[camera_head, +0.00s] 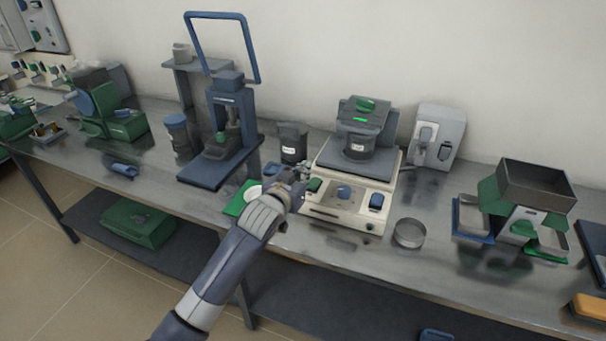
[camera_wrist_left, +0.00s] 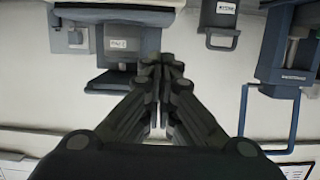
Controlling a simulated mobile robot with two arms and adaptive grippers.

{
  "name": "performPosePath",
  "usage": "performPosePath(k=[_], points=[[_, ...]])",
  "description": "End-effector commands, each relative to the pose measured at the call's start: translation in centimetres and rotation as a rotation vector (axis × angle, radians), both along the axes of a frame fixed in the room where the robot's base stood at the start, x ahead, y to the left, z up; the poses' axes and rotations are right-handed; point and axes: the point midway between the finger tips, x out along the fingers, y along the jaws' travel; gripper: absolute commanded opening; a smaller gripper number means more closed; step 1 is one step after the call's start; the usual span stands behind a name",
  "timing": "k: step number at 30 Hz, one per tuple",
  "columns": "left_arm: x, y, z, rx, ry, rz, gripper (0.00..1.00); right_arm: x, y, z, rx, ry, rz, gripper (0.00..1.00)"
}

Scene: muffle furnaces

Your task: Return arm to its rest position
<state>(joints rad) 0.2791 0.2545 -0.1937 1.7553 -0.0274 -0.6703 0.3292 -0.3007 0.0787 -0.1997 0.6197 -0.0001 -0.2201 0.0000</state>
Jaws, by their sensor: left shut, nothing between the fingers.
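My left arm comes in from the bottom of the head view, and its gripper (camera_head: 288,186) is at the front of the beige device with a dark container on top (camera_head: 352,190). In the left wrist view the gripper (camera_wrist_left: 160,62) has its fingers together, with nothing seen between them. In that view the fingers lie over the picture of the device and the wall behind. I cannot tell from the head view whether the gripper touches the device. My right gripper is not in view.
A blue press frame (camera_head: 222,165) stands left of the gripper, with a dark labelled cup (camera_head: 293,142) behind. A metal ring (camera_head: 409,233) lies to the right. A hopper device (camera_head: 537,187) stands farther right. Space in front of the table edge looks free.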

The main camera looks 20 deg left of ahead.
Motion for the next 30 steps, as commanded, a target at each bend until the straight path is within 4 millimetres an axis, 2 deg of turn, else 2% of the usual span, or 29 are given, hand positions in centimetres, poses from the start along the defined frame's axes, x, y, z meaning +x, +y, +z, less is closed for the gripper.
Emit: performPosePath(k=[16,20,23,25,29,30], points=[[-0.3,0.0,0.1,0.0,0.0,0.0,0.0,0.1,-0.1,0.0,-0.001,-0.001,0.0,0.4],[-1.3,-0.2,-1.0,0.003,0.03,0.0,0.0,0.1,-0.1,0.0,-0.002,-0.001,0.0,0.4],[-4.0,-0.7,-3.9,0.014,0.114,-0.001,0.0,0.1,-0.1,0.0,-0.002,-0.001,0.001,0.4],[-7.2,-1.1,-6.7,0.026,0.203,-0.004,0.0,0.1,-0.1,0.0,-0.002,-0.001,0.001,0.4],[-14.9,-1.8,-11.7,0.055,0.403,-0.014,0.0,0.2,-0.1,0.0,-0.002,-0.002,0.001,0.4],[-17.3,-2.0,-12.9,0.064,0.463,-0.019,0.0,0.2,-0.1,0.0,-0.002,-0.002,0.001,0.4]])
